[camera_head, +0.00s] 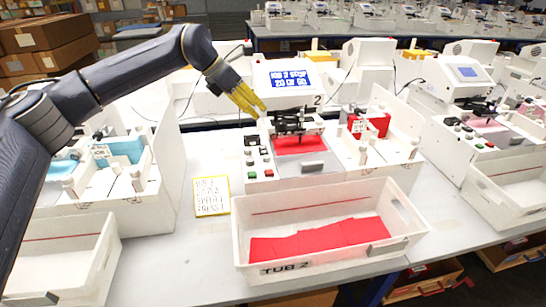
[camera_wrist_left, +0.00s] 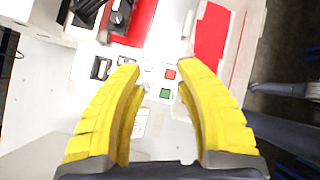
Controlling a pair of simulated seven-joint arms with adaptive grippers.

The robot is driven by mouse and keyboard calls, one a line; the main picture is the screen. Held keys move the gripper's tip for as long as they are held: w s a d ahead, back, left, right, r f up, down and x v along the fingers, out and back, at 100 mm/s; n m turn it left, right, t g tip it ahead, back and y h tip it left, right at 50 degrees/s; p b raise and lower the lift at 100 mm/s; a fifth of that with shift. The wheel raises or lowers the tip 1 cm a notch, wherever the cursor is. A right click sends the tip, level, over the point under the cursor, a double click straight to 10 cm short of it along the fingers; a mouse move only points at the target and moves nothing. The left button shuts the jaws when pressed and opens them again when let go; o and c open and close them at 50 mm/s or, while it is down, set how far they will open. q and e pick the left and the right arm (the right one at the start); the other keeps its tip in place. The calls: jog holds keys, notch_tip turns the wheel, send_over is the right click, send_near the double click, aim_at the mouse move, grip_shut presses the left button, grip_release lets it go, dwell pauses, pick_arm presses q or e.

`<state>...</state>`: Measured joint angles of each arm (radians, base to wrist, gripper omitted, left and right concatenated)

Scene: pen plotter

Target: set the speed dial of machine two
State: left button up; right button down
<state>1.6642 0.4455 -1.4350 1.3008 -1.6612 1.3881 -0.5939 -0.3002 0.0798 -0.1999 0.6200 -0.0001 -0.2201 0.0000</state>
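Machine two (camera_head: 330,172) is a white plotter with a "2" beside its screen (camera_head: 290,79), which reads "JOB 2 STOP" over a second line that looks like "20 OF 60". Its control panel at the front left has black controls (camera_head: 251,141), a red button (camera_head: 264,151) and a green button (camera_head: 267,161). I cannot tell for sure which control is the speed dial. My left gripper (camera_head: 254,107) hangs above and behind the panel, touching nothing I can see. In the left wrist view its yellow fingers (camera_wrist_left: 157,68) are apart and empty, with the red (camera_wrist_left: 169,75) and green (camera_wrist_left: 165,93) buttons beyond.
A yellow-edged card (camera_head: 211,197) with partly legible writing lies left of the machine. A white tub (camera_head: 290,265) labelled "TUB 2", holding red sheets, stands in front. Similar machines stand to the left (camera_head: 130,205) and right (camera_head: 478,140). Bare table shows around the card.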

aim_at(267, 156)
pick_arm(q)
jog(key=w+d+f+y, duration=0.1)
jog(key=f, duration=0.5)
jog(key=w+d+f+y, duration=0.1)
jog(key=f, duration=0.6)
jog(key=w+d+f+y, duration=0.1)
jog(key=f, duration=0.5)
jog(key=shift+d+f, duration=0.35)
jog(key=shift+f, duration=0.05)
grip_shut()
